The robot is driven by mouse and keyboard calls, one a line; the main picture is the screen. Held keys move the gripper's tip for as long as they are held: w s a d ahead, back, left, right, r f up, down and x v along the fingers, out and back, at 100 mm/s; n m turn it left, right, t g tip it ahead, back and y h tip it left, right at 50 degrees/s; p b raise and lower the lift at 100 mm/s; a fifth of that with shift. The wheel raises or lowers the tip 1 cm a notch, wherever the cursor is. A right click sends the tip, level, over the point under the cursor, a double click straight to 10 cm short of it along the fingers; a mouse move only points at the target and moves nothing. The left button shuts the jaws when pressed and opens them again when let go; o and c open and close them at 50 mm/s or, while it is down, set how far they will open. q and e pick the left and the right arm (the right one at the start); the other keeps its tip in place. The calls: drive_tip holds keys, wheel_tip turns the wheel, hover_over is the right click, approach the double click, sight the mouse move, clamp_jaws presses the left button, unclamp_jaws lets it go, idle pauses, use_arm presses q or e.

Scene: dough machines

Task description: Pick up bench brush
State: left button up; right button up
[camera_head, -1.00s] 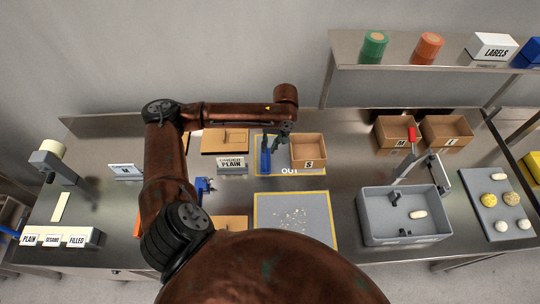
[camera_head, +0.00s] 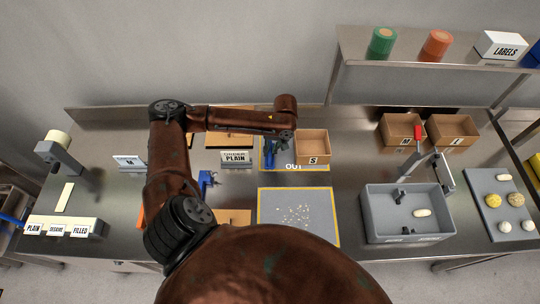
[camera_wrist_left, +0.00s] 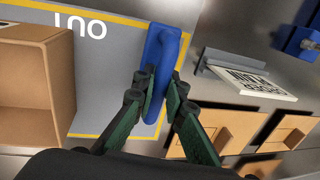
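The bench brush (camera_wrist_left: 160,45) is blue, with a rounded handle, and is over the grey OUT mat (camera_wrist_left: 110,75) in the left wrist view. In the head view the brush (camera_head: 269,155) shows as a narrow blue shape left of the box marked S. My left gripper (camera_wrist_left: 162,82) has its dark green fingers on both sides of the handle, close against it, and looks shut on it. In the head view the left gripper (camera_head: 277,143) is partly hidden by its own arm. Whether the brush touches the mat is hard to tell. My right gripper is not in view.
The cardboard box marked S (camera_head: 313,145) stands close beside the brush. A label stand (camera_head: 236,157) is on the other side. A mat with crumbs (camera_head: 325,205) lies nearer me. A grey bin (camera_head: 372,222) is at the right, with a shelf (camera_head: 420,60) behind.

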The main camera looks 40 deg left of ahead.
use_arm(q)
clamp_jaws()
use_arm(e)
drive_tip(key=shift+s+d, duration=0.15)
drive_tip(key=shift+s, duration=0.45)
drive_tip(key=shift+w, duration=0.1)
use_arm(q)
drive_tip(key=shift+r, duration=0.45)
wheel_tip(320, 180, up, 2)
drive_tip(key=shift+w+r, duration=0.1)
drive_tip(key=shift+r, duration=0.1)
drive_tip(key=s+d+r+p, duration=0.1)
drive_tip(key=s+d+r, duration=0.1)
drive_tip(key=s+r, duration=0.3)
drive_tip(key=s+d+r+p, duration=0.2)
drive_tip(key=s+r, duration=0.2)
drive_tip(key=s, duration=0.4)
drive_tip(key=shift+s+d+r, duration=0.25)
drive_tip(key=shift+r, duration=0.1)
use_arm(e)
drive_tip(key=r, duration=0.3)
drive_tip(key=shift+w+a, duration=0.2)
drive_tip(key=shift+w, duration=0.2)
